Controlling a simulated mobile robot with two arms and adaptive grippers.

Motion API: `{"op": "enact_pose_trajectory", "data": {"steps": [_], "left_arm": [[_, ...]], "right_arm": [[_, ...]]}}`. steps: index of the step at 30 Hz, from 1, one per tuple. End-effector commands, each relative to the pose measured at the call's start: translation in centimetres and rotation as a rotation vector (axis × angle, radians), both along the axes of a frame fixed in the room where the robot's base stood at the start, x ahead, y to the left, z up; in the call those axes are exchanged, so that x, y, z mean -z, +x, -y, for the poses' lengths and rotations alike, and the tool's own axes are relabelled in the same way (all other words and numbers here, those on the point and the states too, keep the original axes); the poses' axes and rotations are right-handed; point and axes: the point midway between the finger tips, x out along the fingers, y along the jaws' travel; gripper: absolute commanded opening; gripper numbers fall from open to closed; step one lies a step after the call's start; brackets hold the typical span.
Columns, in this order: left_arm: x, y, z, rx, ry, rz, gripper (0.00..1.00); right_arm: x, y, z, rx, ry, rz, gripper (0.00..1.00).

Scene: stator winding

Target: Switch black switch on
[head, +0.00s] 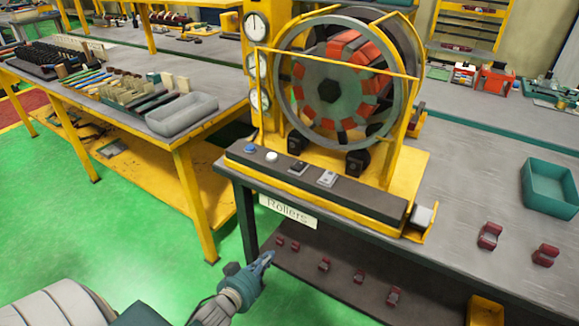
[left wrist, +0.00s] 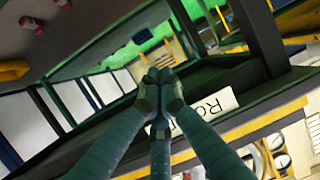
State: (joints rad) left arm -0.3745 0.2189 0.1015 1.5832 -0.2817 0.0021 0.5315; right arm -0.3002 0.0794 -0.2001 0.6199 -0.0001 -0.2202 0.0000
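A dark control strip (head: 365,195) runs along the front of the winding machine. On it, left to right, are a blue button (head: 250,148), a white button (head: 271,156), a black switch (head: 298,167) and a pale switch (head: 327,178). The black switch's on or off position is too small to tell. My left gripper (head: 267,258) is below and left of the switches, beside the table's front edge and below its top. Its fingertips (left wrist: 158,76) meet in the left wrist view, with nothing seen between them. My right gripper is out of view.
A "Rollers" label (head: 288,211) hangs on the table's front edge near my left gripper. A lower shelf (head: 340,285) holds several red parts. The machine's round wheel (head: 282,75) and yellow frame stand behind the strip. A teal tray (head: 550,187) stands at right.

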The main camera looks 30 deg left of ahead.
Motion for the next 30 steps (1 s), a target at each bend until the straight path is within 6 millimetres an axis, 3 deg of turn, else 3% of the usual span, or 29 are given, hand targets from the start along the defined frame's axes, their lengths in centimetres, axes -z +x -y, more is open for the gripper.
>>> {"op": "enact_pose_trajectory", "data": {"steps": [1, 6, 9, 12, 17, 30], "left_arm": [[-4.5, 1.3, -0.5, 0.006, 0.004, 0.085, 0.0], [-17.4, 3.2, -0.8, 0.039, 0.011, 0.325, 0.0], [-23.0, 3.2, -0.4, 0.064, 0.015, 0.426, 0.0], [-26.6, 2.9, 0.1, 0.084, 0.019, 0.491, 0.0], [-29.0, 2.6, 0.4, 0.098, 0.022, 0.533, 0.0], [-29.3, 3.4, 0.4, 0.099, 0.022, 0.536, 0.0]], "right_arm": [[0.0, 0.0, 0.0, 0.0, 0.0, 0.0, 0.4], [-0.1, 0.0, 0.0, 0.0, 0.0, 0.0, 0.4], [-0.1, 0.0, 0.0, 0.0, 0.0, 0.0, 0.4], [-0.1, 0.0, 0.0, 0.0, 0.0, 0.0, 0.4], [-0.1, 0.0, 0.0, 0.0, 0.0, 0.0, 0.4], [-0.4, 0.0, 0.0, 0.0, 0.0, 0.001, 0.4]]}}
